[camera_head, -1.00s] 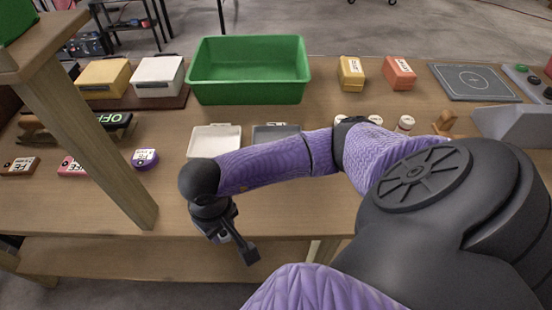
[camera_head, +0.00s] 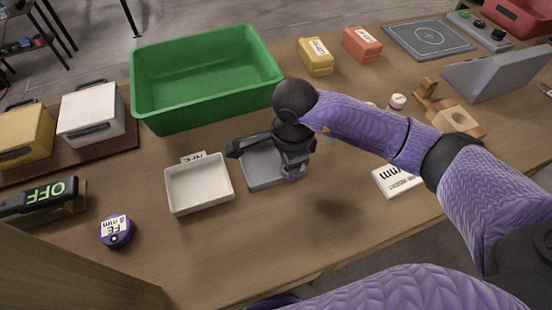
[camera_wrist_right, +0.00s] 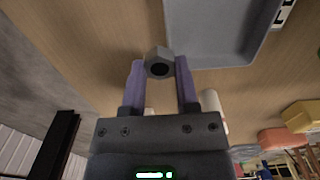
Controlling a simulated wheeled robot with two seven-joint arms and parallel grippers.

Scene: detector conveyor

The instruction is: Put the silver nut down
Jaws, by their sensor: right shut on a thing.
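My right gripper (camera_head: 294,172) points down by the right side of the shallow grey tray (camera_head: 258,181). In the right wrist view the gripper (camera_wrist_right: 159,72) is shut on the silver nut (camera_wrist_right: 159,54), a small hex nut with a dark hole, held between the purple fingertips. There the nut appears beside the grey tray (camera_wrist_right: 212,38), just off its edge; its height above the table is hard to tell. In the head view the nut cannot be made out clearly. My left gripper is not in view.
A white tray (camera_head: 199,188) stands left of the grey one, and a green bin (camera_head: 160,110) stands behind. A purple tape-like disc (camera_head: 116,231) lies at front left. A white labelled block (camera_head: 395,180) lies right. Table between is clear.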

